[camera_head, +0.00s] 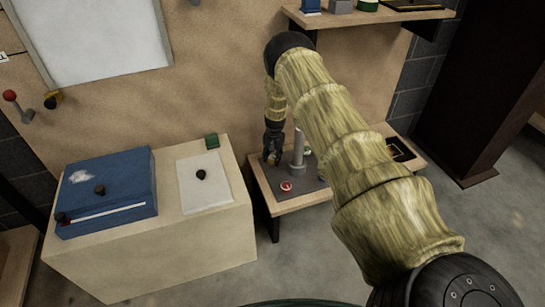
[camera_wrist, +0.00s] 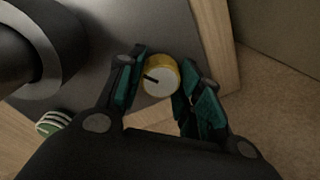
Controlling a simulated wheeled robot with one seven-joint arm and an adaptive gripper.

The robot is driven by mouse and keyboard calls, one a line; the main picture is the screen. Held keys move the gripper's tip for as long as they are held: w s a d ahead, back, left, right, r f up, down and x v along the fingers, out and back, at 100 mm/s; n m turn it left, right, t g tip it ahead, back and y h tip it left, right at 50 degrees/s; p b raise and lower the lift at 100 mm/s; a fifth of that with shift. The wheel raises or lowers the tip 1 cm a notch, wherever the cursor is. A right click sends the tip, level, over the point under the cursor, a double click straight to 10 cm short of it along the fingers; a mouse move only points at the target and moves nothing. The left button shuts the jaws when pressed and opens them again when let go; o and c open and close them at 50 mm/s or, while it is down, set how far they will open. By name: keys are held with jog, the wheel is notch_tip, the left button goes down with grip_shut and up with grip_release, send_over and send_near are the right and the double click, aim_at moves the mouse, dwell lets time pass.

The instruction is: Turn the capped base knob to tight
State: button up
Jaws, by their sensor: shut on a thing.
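The capped base knob (camera_wrist: 162,76) shows in the wrist view as a round knob with a yellow side and a pale cap. A dark pointer mark on the cap points to the left. My gripper (camera_wrist: 158,84) has its teal-padded fingers on either side of the knob and is shut on it. In the head view my gripper (camera_head: 272,157) reaches down at the left side of a grey base plate (camera_head: 312,184); the knob is hidden there behind the fingers.
A grey post (camera_head: 298,150) stands on the plate close right of my gripper. A red round button (camera_head: 286,186) sits near the front. A low wooden table (camera_head: 305,201) bears the plate. A wooden box with a blue case (camera_head: 108,185) stands to the left.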

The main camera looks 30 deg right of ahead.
aim_at(273, 158)
jog(key=m, duration=0.5)
jog(key=shift+m, duration=0.4)
dwell(0.3)
jog(key=o, duration=1.1)
jog(key=shift+c, duration=0.2)
notch_tip(273, 158, up, 12)
jog(key=shift+s, duration=0.3)
